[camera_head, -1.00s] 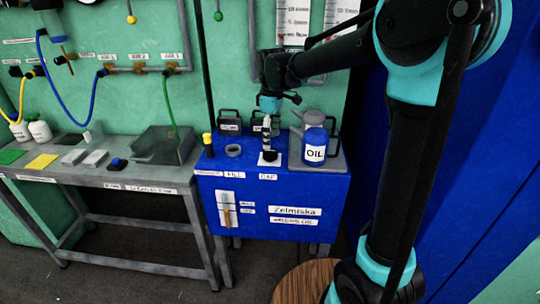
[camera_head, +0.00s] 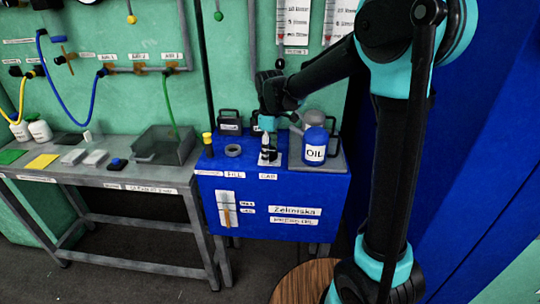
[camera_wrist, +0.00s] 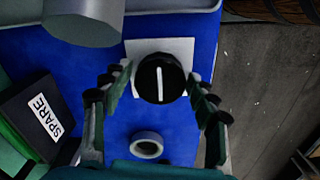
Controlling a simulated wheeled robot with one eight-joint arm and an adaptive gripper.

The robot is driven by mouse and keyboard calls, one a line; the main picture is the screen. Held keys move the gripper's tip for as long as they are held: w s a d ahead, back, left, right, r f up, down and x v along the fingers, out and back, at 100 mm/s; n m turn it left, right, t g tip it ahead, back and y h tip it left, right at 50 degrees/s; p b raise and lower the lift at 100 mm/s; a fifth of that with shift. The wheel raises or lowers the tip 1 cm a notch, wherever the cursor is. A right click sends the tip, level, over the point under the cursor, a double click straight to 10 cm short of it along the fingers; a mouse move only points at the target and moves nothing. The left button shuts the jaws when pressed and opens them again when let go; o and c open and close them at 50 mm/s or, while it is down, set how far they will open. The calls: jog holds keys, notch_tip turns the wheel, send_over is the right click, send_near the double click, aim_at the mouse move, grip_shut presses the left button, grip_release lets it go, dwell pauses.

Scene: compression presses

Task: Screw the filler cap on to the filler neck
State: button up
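The filler cap (camera_wrist: 160,78) is a round black cap with a white line across its top. It sits on a white square pad (camera_wrist: 140,49) on the blue tank top. My gripper (camera_head: 268,152) points down over it; in the wrist view its fingers stand open on either side of the cap, with small gaps showing. The filler neck (camera_wrist: 147,145) is a grey ring on the blue top, apart from the cap. It also shows in the head view (camera_head: 233,150), left of my gripper. My gripper partly hides the cap in the head view.
A blue oil can (camera_head: 315,145) stands in a grey tray just right of the cap. Dark canisters (camera_head: 229,122) stand behind, one labelled SPARE. A yellow-topped black post (camera_head: 208,143) is left of the neck. A grey workbench (camera_head: 150,177) is further left.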

jog(key=c, duration=0.9)
jog(key=shift+r, duration=0.1)
jog(key=shift+c, duration=0.2)
